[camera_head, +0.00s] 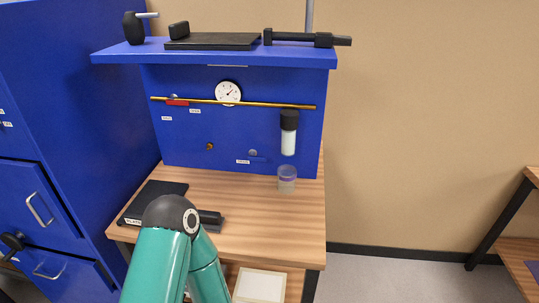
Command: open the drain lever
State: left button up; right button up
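On the blue back panel (240,130) I cannot tell for certain which part is the drain lever; the labels are too small to read. A small red lever (177,102) lies along the left part of the brass pipe (240,103). A grey round knob (252,153) sits low on the panel, with a label beside it. A filter bowl (289,140) with a black top hangs at the right, above a clear cup (287,178) on the bench. A teal arm of mine with a black joint rises in front of the bench. Neither gripper shows.
A round gauge (228,93) and a small brown knob (210,147) are on the panel. A black mat (155,202) lies on the wooden bench (250,210), whose right half is mostly clear. A blue cabinet (60,110) stands left; black tools rest on the blue shelf (220,56).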

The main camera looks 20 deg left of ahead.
aim_at(252, 157)
jog(key=u, duration=0.95)
jog(key=k, duration=1.3)
jog(key=z, duration=0.4)
jog(key=i, duration=1)
